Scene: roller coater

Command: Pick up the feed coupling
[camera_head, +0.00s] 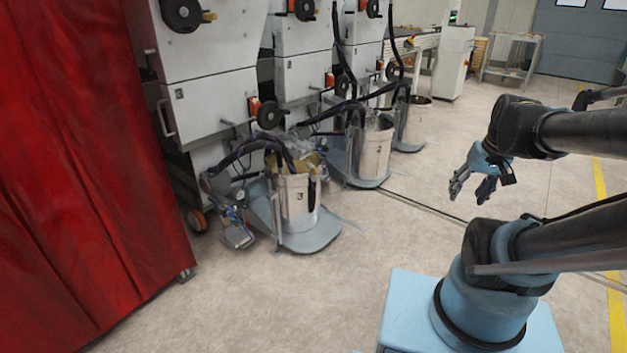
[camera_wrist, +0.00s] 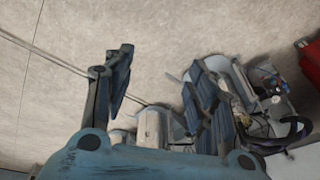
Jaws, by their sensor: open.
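My gripper (camera_head: 472,188) is open and empty, in the air above the bare floor at the right of the head view. In the wrist view its two fingers (camera_wrist: 158,75) stand wide apart with only floor between their tips. I cannot single out the feed coupling for certain in either view. Dark hoses (camera_head: 262,143) run over the nearest metal pail (camera_head: 298,200), left of my gripper and well away from it. The top of this pail is cluttered with hoses and fittings too small to tell apart. In the wrist view, the right finger partly hides this equipment.
The nearest pail stands on a blue-grey base (camera_head: 318,240). Two more pails (camera_head: 376,152) stand behind it along the grey machines (camera_head: 208,85). A red curtain (camera_head: 85,160) closes off the left.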

